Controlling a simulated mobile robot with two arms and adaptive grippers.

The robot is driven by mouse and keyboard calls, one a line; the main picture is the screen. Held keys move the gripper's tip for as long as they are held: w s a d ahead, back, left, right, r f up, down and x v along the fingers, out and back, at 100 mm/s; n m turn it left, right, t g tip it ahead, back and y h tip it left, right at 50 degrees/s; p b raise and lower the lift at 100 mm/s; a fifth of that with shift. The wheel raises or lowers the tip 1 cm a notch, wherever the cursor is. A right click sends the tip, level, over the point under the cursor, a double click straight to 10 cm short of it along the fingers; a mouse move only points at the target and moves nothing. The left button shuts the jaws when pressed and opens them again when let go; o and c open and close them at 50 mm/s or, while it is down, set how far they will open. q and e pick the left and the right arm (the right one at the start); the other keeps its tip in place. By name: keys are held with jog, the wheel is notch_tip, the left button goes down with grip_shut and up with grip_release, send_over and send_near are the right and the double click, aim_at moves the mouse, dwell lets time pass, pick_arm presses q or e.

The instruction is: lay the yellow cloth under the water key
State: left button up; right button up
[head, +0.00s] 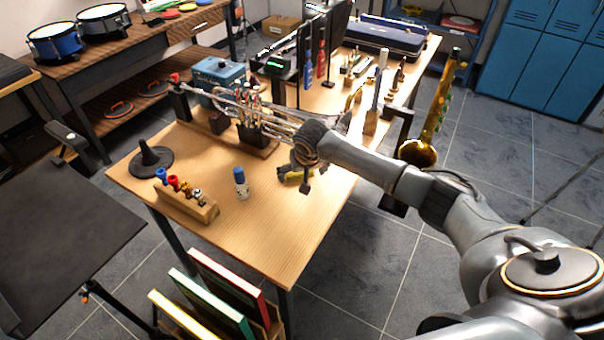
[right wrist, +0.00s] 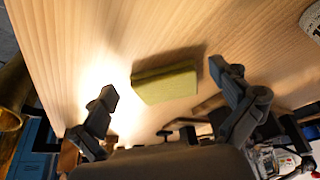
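The yellow cloth (head: 290,177) lies folded on the wooden workbench, partly hidden by my right gripper (head: 304,184). In the right wrist view the cloth (right wrist: 165,82) is a flat yellow-green pad on the wood. The open fingers of my right gripper (right wrist: 166,88) are on either side of it, apart from it. A brass instrument with silvery tubes (head: 228,98) rests on a stand across the bench, to the left of the gripper. Its water key is too small to tell. My left gripper is not in view.
A wooden rack (head: 187,205) of mouthpieces and a black cone stand (head: 152,160) are further left. The bench front is clear. A gold saxophone (head: 432,120) stands off the right side.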

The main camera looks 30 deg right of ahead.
jog(key=shift+r, duration=0.1)
jog(key=v, duration=0.5)
jog(key=shift+r, duration=0.2)
jog(key=s+a, duration=0.1)
jog(key=s, duration=0.3)
jog(key=s+a, duration=0.1)
jog(key=s, duration=0.2)
jog(key=s+a, duration=0.1)
jog(key=s, duration=0.3)
jog(key=shift+s+f, duration=0.15)
jog(key=shift+s, duration=0.2)
